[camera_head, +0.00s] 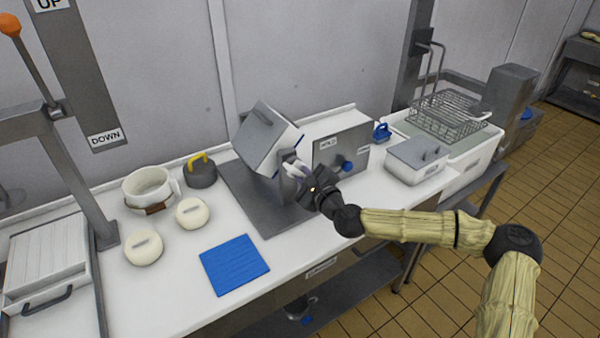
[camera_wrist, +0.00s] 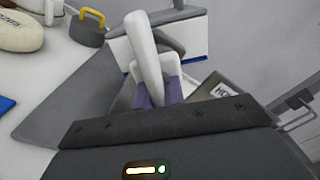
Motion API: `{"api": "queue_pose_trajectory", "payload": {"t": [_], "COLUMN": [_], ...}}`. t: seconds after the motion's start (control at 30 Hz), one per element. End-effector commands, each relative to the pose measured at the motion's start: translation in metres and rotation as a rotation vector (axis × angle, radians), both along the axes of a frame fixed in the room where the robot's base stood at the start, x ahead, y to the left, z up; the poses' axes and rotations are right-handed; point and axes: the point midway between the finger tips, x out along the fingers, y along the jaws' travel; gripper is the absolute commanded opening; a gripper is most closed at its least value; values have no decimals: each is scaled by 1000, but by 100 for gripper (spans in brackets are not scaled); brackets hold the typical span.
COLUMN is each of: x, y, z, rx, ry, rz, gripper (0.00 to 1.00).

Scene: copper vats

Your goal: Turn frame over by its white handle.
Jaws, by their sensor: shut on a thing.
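The frame (camera_head: 266,140) is a white and grey box-like piece, tilted on a grey stand on the bench. In the wrist view the white handle (camera_wrist: 147,50) rises between the purple finger pads of my gripper (camera_wrist: 158,95). The frame (camera_wrist: 170,38) shows behind it, partly hidden. The grey base plate (camera_head: 262,205) lies under the stand.
A blue mat (camera_head: 234,264), two cream rounds (camera_head: 143,247), a white pot (camera_head: 149,188) and a grey weight with a yellow handle (camera_head: 200,172) are at left. A grey panel (camera_head: 342,146) stands close right of the frame. A lidded box (camera_head: 417,160) and wire basket (camera_head: 447,115) are farther right.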

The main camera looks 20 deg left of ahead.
Motion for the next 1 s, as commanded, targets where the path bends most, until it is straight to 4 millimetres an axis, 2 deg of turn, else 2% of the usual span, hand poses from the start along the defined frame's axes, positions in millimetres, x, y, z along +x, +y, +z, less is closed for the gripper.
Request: {"api": "queue_pose_trajectory", "payload": {"t": [0.03, 1.0], "x": [0, -3], "y": [0, 2], "z": [-5, -7], "rx": [13, 308], "ry": [27, 412], "rz": [1, -1], "gripper": [0, 0]}}
